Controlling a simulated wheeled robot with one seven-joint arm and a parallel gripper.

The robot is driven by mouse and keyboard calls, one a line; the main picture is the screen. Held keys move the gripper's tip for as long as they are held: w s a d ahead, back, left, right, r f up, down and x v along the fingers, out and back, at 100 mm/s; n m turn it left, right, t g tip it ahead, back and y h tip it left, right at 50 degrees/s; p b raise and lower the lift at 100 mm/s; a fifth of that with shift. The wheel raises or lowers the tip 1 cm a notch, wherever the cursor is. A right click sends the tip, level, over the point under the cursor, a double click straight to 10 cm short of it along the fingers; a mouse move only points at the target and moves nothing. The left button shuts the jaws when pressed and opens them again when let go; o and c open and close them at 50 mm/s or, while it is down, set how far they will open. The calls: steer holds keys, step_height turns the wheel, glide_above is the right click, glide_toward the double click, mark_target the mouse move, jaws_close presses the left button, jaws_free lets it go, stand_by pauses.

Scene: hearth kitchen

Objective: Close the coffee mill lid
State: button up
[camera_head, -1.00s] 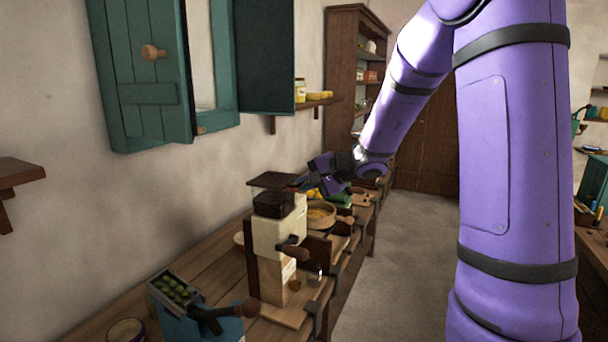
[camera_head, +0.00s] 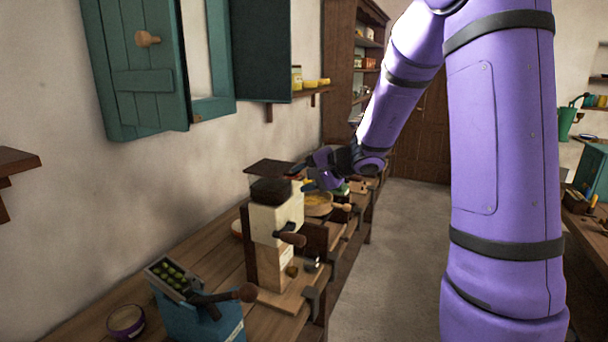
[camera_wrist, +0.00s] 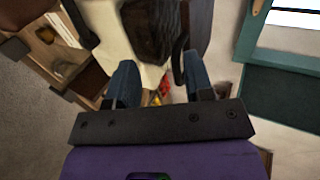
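The coffee mill (camera_head: 275,222) is a tall cream box with a dark hopper (camera_head: 270,191) on a wooden stand. Its flat dark-brown lid (camera_head: 268,168) shows above the hopper and looks raised from it; the exact angle is unclear. My gripper (camera_head: 302,182) is just right of the lid and hopper, with its fingers toward them. In the wrist view the two blue-grey fingers (camera_wrist: 161,75) are apart with nothing between them. The cream mill body (camera_wrist: 112,28) and dark hopper (camera_wrist: 150,32) lie beyond the fingertips. Contact with the lid cannot be told.
A blue box (camera_head: 205,318) with a crank handle and a tray of green items stands on the wooden counter (camera_head: 215,258) in front. A purple-rimmed jar (camera_head: 126,320) is at left. A round wooden bowl (camera_head: 318,205) sits behind the mill. A teal shutter (camera_head: 140,70) hangs above.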

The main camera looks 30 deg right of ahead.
steer(key=shift+a+f, duration=0.1)
steer(key=shift+f, duration=0.05)
steer(key=v, duration=1.1)
steer(key=shift+w, duration=0.1)
stand_by(0.3)
steer(key=s+a+r+n+g+h, duration=0.35)
steer(key=s+a+n+g, duration=0.35)
steer(key=s+a, duration=0.8)
steer(key=s+d+r+n+t+h, duration=0.1)
steer(key=s+d+n+t+h, duration=0.1)
steer(key=s, duration=0.7)
steer(key=shift+s+d+r+n+h, duration=0.2)
steer(key=shift+s+d+n+h, duration=0.2)
steer(key=shift+n+h, duration=0.5)
